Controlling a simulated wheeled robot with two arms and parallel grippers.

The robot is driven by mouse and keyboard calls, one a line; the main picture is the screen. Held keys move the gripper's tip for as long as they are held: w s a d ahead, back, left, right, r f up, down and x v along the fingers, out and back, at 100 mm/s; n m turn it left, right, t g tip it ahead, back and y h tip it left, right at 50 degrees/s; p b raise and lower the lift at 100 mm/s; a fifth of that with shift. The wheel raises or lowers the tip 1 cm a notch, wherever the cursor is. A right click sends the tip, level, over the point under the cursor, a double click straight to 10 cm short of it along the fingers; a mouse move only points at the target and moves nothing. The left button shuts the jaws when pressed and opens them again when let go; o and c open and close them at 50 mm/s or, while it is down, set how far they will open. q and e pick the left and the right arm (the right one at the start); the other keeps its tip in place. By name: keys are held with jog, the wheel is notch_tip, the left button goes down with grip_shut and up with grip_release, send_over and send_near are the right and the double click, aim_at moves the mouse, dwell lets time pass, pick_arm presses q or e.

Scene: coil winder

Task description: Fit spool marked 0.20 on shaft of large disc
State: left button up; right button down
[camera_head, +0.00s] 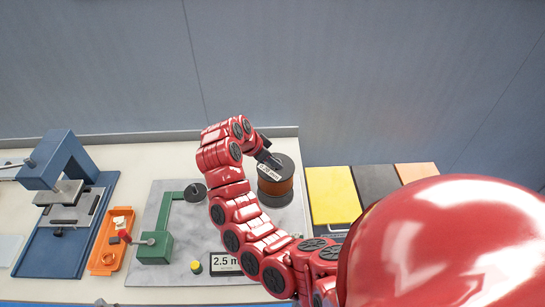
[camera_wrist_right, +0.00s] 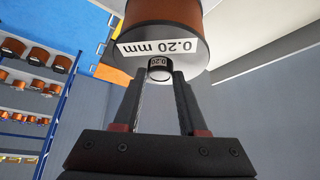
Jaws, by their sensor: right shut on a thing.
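The spool marked 0.20 mm (camera_head: 276,183) has copper-brown winding and a dark top flange with a white label. In the wrist view the spool (camera_wrist_right: 165,12) fills the top of the picture, its label facing me. My right gripper (camera_head: 265,158) is above the spool's top. In the wrist view its fingers (camera_wrist_right: 159,78) are shut on the small end knob marked 0.20. A dark disc (camera_head: 275,201) shows under the spool, mostly covered by it. The shaft is hidden, and I cannot tell whether the spool rests on the disc or hangs just above it. My left gripper is not in view.
A grey plate (camera_head: 165,271) carries a green arm (camera_head: 155,247), a small dark disc (camera_head: 195,192) and a 2.5 m display (camera_head: 225,263). An orange tray (camera_head: 110,241) and a blue press (camera_head: 55,165) stand left. Yellow, black and orange boards (camera_head: 334,194) lie right of the spool.

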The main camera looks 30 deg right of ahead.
aim_at(270, 169)
jog(key=shift+f, duration=0.1)
dwell(0.3)
jog(key=shift+b, duration=0.3)
dwell(0.4)
jog(key=shift+f+b, duration=2.2)
jog(key=shift+f, duration=0.2)
jog(key=shift+c, duration=1.9)
grip_release()
jog(key=shift+s+r, duration=0.1)
